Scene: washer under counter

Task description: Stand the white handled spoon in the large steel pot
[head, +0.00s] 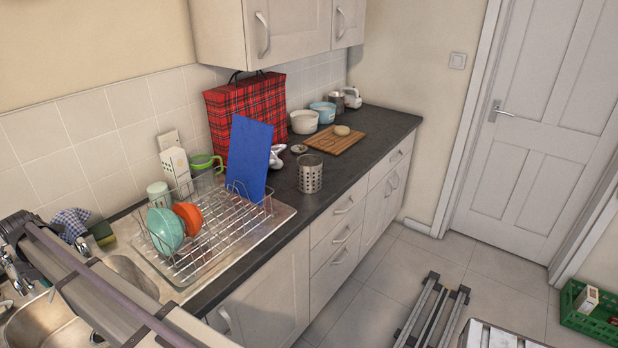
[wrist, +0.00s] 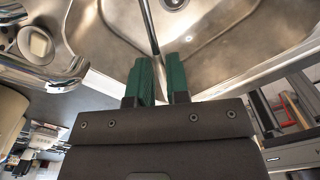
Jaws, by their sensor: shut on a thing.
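In the wrist view my gripper (wrist: 162,78) has its green fingers closed on a long thin utensil (wrist: 150,28), which I take for the white handled spoon. A pale part shows between the fingers and a thin dark stem runs away from them over the sink. Its far end is out of frame. In the head view my arm crosses the lower left by the sink, and I cannot make out the gripper or spoon there.
The wire dish rack (head: 217,241) holds bowls and a blue board (head: 249,158) between sink and pot. Behind the pot are a red tartan bag (head: 245,112), a wooden board (head: 334,140) and white and blue bowls. The counter in front of the pot is clear.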

